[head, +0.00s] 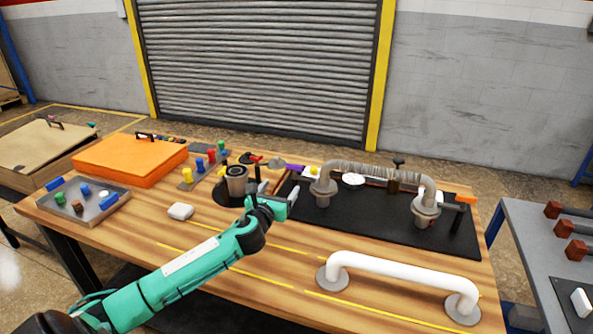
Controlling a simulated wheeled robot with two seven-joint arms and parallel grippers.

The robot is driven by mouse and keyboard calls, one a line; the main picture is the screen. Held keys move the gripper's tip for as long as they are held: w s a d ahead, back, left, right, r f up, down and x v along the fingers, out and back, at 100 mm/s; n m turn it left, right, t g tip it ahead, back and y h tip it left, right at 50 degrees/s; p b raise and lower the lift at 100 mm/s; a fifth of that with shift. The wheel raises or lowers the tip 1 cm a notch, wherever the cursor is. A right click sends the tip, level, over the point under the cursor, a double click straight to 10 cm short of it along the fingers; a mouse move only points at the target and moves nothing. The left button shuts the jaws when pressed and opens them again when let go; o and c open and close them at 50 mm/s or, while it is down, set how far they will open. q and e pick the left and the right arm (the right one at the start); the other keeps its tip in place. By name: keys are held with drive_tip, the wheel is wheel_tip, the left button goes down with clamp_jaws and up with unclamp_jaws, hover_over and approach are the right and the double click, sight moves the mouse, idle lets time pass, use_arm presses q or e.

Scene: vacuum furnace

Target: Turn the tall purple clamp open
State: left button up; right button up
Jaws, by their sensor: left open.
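The purple clamp (294,167) shows as a purple handle lying roughly level, just beyond the grey pot and left of the pipe. Its lower part is not clearly visible. My left gripper (277,189) is open and empty, with its grey fingers pointing away from me. It is nearer to me than the purple clamp and appears apart from it. My right gripper is not in view.
A grey pot (236,181) stands just left of my gripper. A ribbed pipe (375,171) stands on a black mat (375,222). A white handle bar (400,268) is at the front right. An orange case (128,161) and a parts tray (80,213) are left.

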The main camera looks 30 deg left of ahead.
sight(294, 168)
use_arm(q)
drive_tip(key=x, duration=1.1)
drive_tip(key=shift+w+a, duration=0.15)
drive_tip(key=shift+w, duration=0.2)
drive_tip(key=shift+x, duration=0.9)
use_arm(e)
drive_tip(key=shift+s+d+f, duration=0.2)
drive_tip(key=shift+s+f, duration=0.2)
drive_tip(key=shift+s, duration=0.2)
use_arm(q)
drive_tip(key=shift+f, duration=0.1)
drive_tip(key=shift+c, duration=0.3)
drive_tip(key=c, duration=1.3)
